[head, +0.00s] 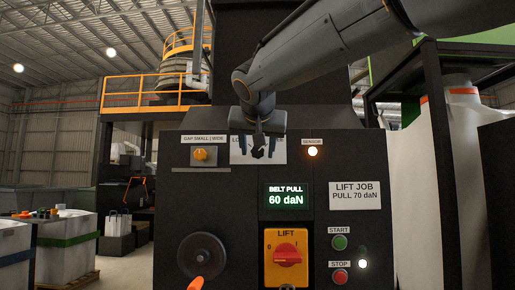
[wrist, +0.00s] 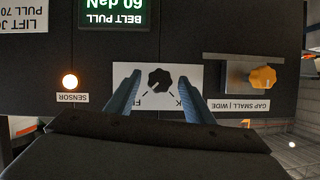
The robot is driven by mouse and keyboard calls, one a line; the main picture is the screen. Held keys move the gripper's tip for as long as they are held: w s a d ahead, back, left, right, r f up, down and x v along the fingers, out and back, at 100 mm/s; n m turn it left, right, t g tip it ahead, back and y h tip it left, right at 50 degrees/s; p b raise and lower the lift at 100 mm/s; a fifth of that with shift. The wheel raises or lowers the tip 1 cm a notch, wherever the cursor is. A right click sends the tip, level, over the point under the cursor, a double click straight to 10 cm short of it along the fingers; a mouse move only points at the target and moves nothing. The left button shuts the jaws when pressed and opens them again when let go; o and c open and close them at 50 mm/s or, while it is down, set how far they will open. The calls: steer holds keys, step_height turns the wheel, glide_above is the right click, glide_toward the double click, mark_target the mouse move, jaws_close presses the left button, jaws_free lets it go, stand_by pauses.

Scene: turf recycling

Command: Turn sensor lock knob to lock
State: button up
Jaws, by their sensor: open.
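The sensor lock knob is a small black knob (wrist: 160,79) on a white label plate (wrist: 145,76), which shows upside down in the wrist view with partly hidden lettering. In the head view the knob (head: 258,152) sits below my wrist. My gripper (wrist: 159,76) is open, its two blue-grey fingers reaching toward the panel on either side of the knob, with a gap on both sides. In the head view my gripper (head: 258,148) covers much of the plate (head: 236,158). I cannot tell which mark the knob points to. The sensor lamp (head: 312,151) is lit.
An orange gap knob (head: 200,154) is left of the plate. Below are the belt pull display (head: 286,196) reading 60 daN, the red lift switch (head: 287,255), start (head: 340,242) and stop (head: 340,277) buttons, and a black handwheel (head: 201,255). A sign reads pull 70 daN.

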steer(key=shift+w, duration=0.1)
steer(key=c, duration=1)
steer(key=shift+c, duration=0.2)
steer(key=shift+a+f+n+h+b, duration=0.1)
steer(key=shift+a+n+h+b, duration=0.1)
steer(key=shift+n+h+b, duration=0.65)
steer(key=n+h, duration=0.1)
steer(key=n, duration=0.1)
steer(key=n+h+b, duration=0.1)
steer(key=n, duration=0.1)
steer(key=shift+a+f+n+h, duration=0.1)
steer(key=shift+a+n+h, duration=0.05)
steer(key=shift+n+h, duration=0.15)
steer(key=n+t+h+b, duration=0.1)
steer(key=n+h, duration=0.1)
steer(key=n, duration=0.1)
steer(key=shift+f+b, duration=0.1)
steer(key=shift+b, duration=0.25)
steer(key=n+t+h+b, duration=0.1)
steer(key=n, duration=0.2)
steer(key=shift+f+n+b, duration=0.1)
steer(key=shift+n+b, duration=0.2)
steer(key=shift+n, duration=0.05)
